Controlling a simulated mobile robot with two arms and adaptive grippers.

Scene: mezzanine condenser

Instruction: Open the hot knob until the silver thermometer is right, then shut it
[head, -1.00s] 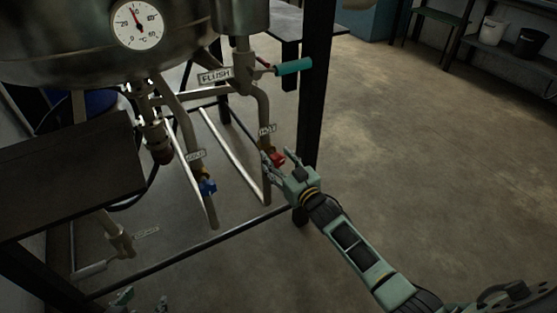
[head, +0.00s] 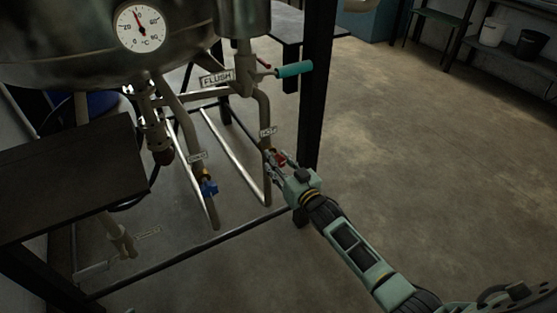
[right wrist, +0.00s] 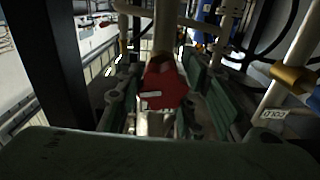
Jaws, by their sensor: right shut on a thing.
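The red hot knob (head: 280,158) sits on a thin pipe under a small "HOT" label. My right gripper (head: 277,164) is shut on it. In the right wrist view the red knob (right wrist: 163,82) lies between the two fingers (right wrist: 160,100). The silver thermometer (head: 141,27) is a round white dial in a metal rim on the steel vessel, upper left. Its red needle points up and slightly left, near the 40 mark. Only a tiny tip of what may be my left gripper (head: 130,310) shows at the bottom edge.
A blue cold knob (head: 209,187) hangs on the pipe to the left. A teal handle (head: 293,68) with a "FLUSH" label is above. A black post (head: 314,90) stands right beside the hot pipe. A dark shelf (head: 70,175) is at left. Open floor lies right.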

